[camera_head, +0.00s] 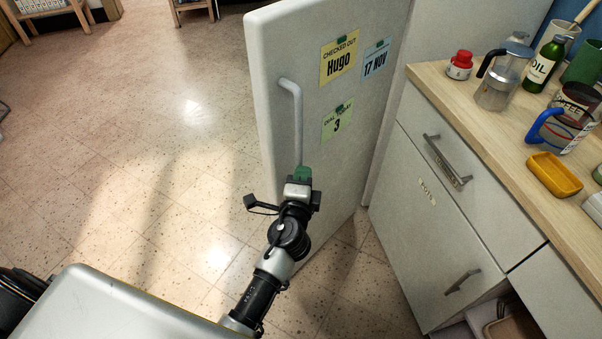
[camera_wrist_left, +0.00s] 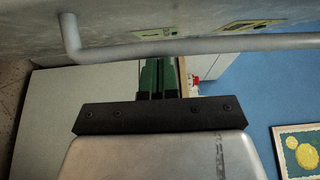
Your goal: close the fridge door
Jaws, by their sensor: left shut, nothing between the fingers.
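The fridge door (camera_head: 344,190) stands open, swung out from the fridge body, with its outer face toward me. It carries a vertical grey handle (camera_head: 296,122) and several paper notes. My left gripper (camera_head: 302,172) is at the lower end of the handle, its green fingers shut and empty. In the left wrist view the handle (camera_wrist_left: 200,46) runs across just beyond the closed fingertips (camera_wrist_left: 158,60); I cannot tell whether they touch it. The fridge interior is hidden behind the door. My right gripper is not in view.
A wooden counter (camera_head: 455,95) over white drawers (camera_head: 440,200) stands right of the door. It holds a moka pot (camera_head: 501,84), an oil bottle (camera_head: 545,64), a red-lidded jar (camera_head: 460,66) and a yellow dish (camera_head: 553,175). The tiled floor (camera_head: 130,130) on the left is clear.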

